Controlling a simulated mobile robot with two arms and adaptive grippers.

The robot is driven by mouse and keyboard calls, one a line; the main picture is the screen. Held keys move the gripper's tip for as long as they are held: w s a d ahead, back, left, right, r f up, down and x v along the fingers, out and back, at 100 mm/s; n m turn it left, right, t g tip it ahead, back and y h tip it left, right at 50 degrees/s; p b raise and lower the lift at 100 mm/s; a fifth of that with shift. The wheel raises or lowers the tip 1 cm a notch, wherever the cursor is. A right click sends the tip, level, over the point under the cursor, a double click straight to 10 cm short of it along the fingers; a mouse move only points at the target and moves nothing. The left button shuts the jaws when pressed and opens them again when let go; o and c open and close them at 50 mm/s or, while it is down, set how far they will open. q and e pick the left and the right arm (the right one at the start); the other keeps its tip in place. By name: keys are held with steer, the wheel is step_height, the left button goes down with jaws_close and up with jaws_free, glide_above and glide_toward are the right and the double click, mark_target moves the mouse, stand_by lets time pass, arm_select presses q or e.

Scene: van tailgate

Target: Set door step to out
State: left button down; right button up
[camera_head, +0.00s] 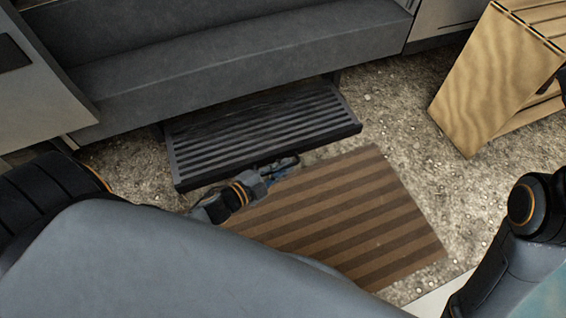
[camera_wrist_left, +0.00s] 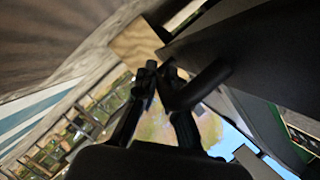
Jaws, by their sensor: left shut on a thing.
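The door step (camera_head: 262,128), a dark ribbed tread, stands out from below the grey van sill, above the gravel. My left gripper (camera_head: 287,164) is at the front edge of the step, near its middle, with its wrist over the striped mat. In the left wrist view the fingers of my left gripper (camera_wrist_left: 160,78) are closed together at a dark bar that looks like part of the step (camera_wrist_left: 235,40). The exact contact is partly hidden by the fingers. My right arm shows at the right edge, but its gripper is out of view.
A brown striped mat (camera_head: 345,222) lies on the gravel (camera_head: 395,105) in front of the step. A wooden box-like piece (camera_head: 485,85) stands at the upper right. The grey van sill (camera_head: 240,65) runs behind the step. Open gravel lies between step and wood.

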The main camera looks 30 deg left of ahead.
arm_select(q)
steer(key=c, duration=1.7)
jaws_free()
steer(key=shift+s+d+r, duration=0.1)
steer(key=shift+d+r, duration=0.05)
steer(key=shift+d, duration=0.05)
steer(key=shift+s, duration=0.1)
steer(key=shift+v, duration=6)
